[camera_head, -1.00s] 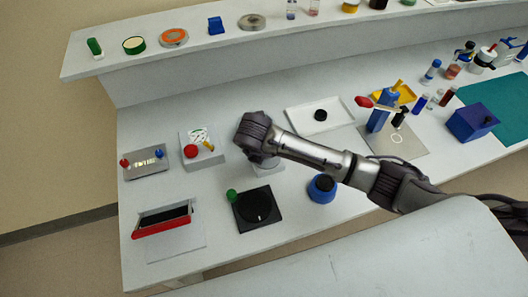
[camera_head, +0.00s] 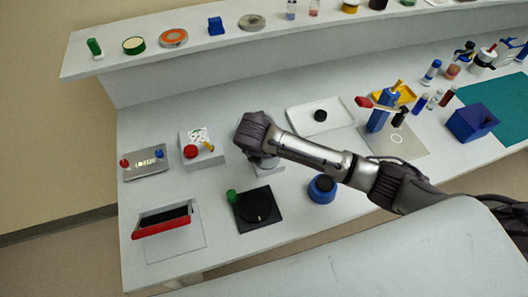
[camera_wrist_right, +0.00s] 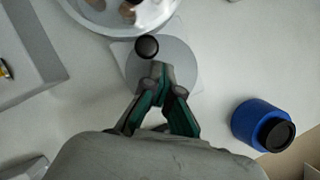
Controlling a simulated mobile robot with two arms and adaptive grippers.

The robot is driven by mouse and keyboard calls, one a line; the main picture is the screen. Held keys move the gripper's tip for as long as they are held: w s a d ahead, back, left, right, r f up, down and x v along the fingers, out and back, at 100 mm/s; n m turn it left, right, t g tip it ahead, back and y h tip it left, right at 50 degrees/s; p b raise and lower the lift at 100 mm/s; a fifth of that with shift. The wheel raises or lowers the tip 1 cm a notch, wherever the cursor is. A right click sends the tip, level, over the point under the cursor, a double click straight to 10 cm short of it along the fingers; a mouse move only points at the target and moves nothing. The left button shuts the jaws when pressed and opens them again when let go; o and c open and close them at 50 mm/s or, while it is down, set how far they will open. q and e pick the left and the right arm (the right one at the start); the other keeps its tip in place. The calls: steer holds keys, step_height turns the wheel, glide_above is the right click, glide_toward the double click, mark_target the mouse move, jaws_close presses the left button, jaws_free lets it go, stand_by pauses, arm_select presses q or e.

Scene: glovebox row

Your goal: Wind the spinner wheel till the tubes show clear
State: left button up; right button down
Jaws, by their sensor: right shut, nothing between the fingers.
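The spinner wheel appears in the right wrist view as a pale grey disc (camera_wrist_right: 187,65) with a round black knob (camera_wrist_right: 148,47) at its upper left edge. Above it is part of a round, shiny, clear-looking bowl (camera_wrist_right: 95,18) with pinkish and dark shapes inside; I cannot tell how clear the tubes are. My right gripper (camera_wrist_right: 161,72) is shut and empty, its green-padded fingertips over the disc just below the knob. Contact with the knob cannot be told. In the head view my right arm hides most of the spinner; only a pale base shows. My left gripper is not in view.
A blue pot with a black top (camera_wrist_right: 258,122) stands right of the wheel. In the head view, a black plate with a dial and green knob (camera_head: 256,207) lies in front, a grey box with a red button (camera_head: 204,160) to the left, and a white tray (camera_head: 294,122) behind.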

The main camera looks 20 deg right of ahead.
steer(key=c, duration=0.9)
jaws_free()
steer(key=shift+s+d+f, duration=0.3)
steer(key=shift+s+f, duration=0.25)
steer(key=shift+f, duration=0.1)
steer(key=o, duration=0.6)
steer(key=shift+w, duration=0.25)
steer(key=o, duration=0.3)
steer(key=shift+a+r, duration=0.1)
steer(key=shift+a, duration=0.05)
steer(key=shift+r, duration=0.15)
steer(key=shift+w, duration=0.15)
steer(key=shift+a+r, duration=0.1)
steer(key=shift+r, duration=0.15)
steer(key=v, duration=1.1)
steer(key=shift+r, duration=0.2)
